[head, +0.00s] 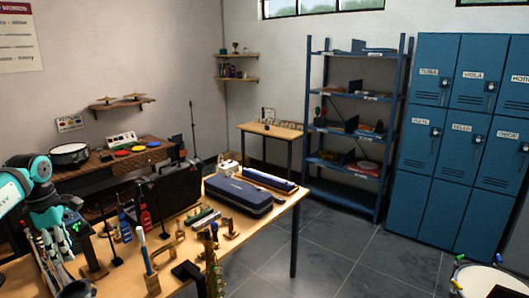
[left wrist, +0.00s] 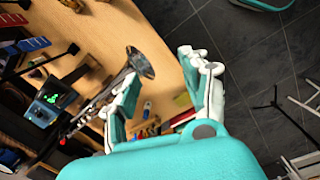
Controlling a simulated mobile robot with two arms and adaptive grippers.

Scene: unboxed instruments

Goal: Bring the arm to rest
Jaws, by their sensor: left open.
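My left arm, teal and white, comes in from the left edge in the head view. Its gripper (head: 58,238) hangs over the left part of the wooden table (head: 262,222), fingers pointing down. In the left wrist view the two fingers of the left gripper (left wrist: 165,82) stand apart with nothing between them. My right gripper is not in view.
The table holds a dark blue case (head: 238,195), a black case (head: 178,190) and several small tools. A small device with a green display (left wrist: 52,97) stands near the gripper. Blue shelves (head: 316,130) and blue lockers (head: 432,150) stand behind.

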